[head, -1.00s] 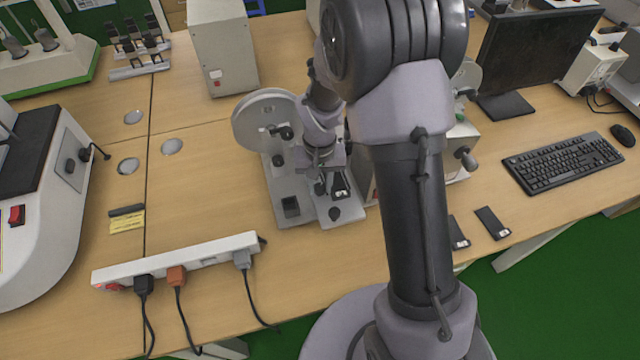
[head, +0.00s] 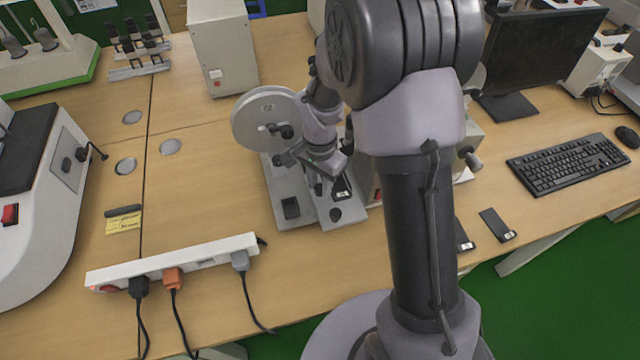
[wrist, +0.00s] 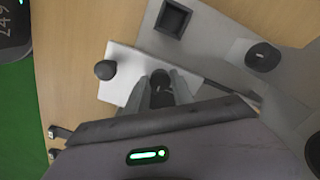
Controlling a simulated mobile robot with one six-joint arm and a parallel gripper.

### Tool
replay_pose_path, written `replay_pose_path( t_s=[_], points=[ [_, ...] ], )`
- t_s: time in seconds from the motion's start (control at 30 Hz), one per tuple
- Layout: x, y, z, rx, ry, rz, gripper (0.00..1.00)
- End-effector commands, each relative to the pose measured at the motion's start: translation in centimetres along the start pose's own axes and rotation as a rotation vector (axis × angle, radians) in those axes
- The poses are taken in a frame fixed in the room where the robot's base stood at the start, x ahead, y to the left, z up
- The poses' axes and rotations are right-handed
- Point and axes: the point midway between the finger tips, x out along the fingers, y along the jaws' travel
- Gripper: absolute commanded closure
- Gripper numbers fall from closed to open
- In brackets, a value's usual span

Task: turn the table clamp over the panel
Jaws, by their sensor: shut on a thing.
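The grey test machine (head: 271,181) with a large round disc (head: 263,118) stands on the bench. A small dark panel (head: 343,190) shows on its base beside my gripper (head: 322,186). In the wrist view, my gripper (wrist: 163,92) is shut on a black knob-like part (wrist: 161,79), which looks like the table clamp. That part sits over the pale plate (wrist: 125,68); the fingers hide much of it. A round black knob (wrist: 105,70) stands at the plate's left end. I cannot tell how far the clamp lies over the panel.
A square black recess (wrist: 172,17) and another black knob (wrist: 262,56) are on the machine's base. A power strip (head: 178,262) with cables lies in front. Bare bench (head: 200,195) lies left of the machine.

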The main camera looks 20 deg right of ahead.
Motion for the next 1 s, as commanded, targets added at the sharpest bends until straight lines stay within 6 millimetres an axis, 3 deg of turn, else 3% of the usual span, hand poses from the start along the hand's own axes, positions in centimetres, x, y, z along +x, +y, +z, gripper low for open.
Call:
replay_pose_path(
  t_s=[0.63, 0.67, 0.73, 0.77, 1.0],
  points=[
    [-0.02, -0.01, 0.0, 0.045, 0.0, 0.0, 1.0],
    [-0.02, -0.01, 0.0, 0.045, 0.0, 0.0, 0.68],
    [-0.02, -0.01, 0.0, 0.044, 0.0, 0.0, 0.54],
    [-0.02, -0.01, -0.01, 0.044, 0.0, 0.0, 0.5],
    [-0.01, -0.01, -0.01, 0.043, 0.0, 0.0, 0.5]
  ],
)
